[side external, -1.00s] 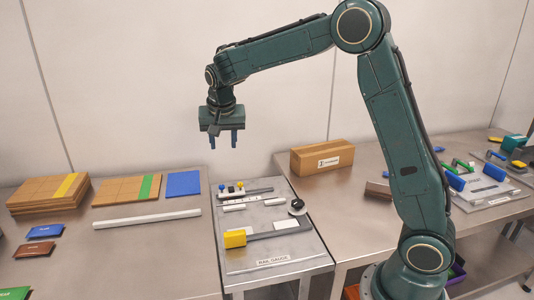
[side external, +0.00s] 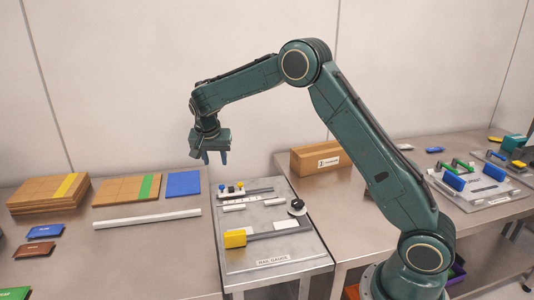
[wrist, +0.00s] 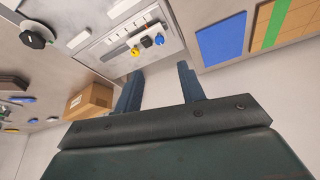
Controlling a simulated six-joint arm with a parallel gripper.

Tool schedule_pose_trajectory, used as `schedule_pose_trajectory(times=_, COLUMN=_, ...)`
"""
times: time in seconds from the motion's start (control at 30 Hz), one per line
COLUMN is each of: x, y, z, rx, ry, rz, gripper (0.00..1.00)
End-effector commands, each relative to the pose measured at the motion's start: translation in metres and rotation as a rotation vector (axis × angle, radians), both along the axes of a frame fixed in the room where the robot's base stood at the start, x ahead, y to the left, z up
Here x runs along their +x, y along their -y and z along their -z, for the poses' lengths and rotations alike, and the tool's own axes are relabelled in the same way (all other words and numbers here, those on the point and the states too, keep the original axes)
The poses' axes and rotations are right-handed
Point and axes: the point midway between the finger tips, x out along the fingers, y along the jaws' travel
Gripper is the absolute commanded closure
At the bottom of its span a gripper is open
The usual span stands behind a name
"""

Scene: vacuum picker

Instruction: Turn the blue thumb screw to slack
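The blue thumb screw (side external: 222,187) stands at the back left of the rail gauge plate (side external: 285,256), beside a yellow knob (side external: 240,185). In the wrist view the blue thumb screw (wrist: 159,39) shows just beyond the fingertips, with the yellow knob (wrist: 135,52) to its left. My gripper (side external: 215,160) is above and a little behind the screw, clear of it. Its two blue fingers point down, slightly tilted. My gripper (wrist: 158,78) is open, with nothing between the fingers.
A yellow block (side external: 235,239) and a round black knob (side external: 297,206) are nearer the front and right of the plate. A blue sheet (side external: 183,184) and a white bar (side external: 147,219) lie to the left. A cardboard box (side external: 322,159) stands to the right.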

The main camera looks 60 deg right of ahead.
Motion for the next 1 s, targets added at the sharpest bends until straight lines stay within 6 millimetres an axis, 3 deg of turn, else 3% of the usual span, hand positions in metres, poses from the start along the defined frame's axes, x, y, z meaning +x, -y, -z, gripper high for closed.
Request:
schedule_pose_trajectory(times=0.7, x=0.018, y=0.034, z=0.094, rx=0.0, ry=-0.003, rz=0.001, gripper=0.61)
schedule_pose_trajectory(times=1.0, x=0.023, y=0.041, z=0.116, rx=0.0, ry=-0.002, rz=-0.001, gripper=0.61)
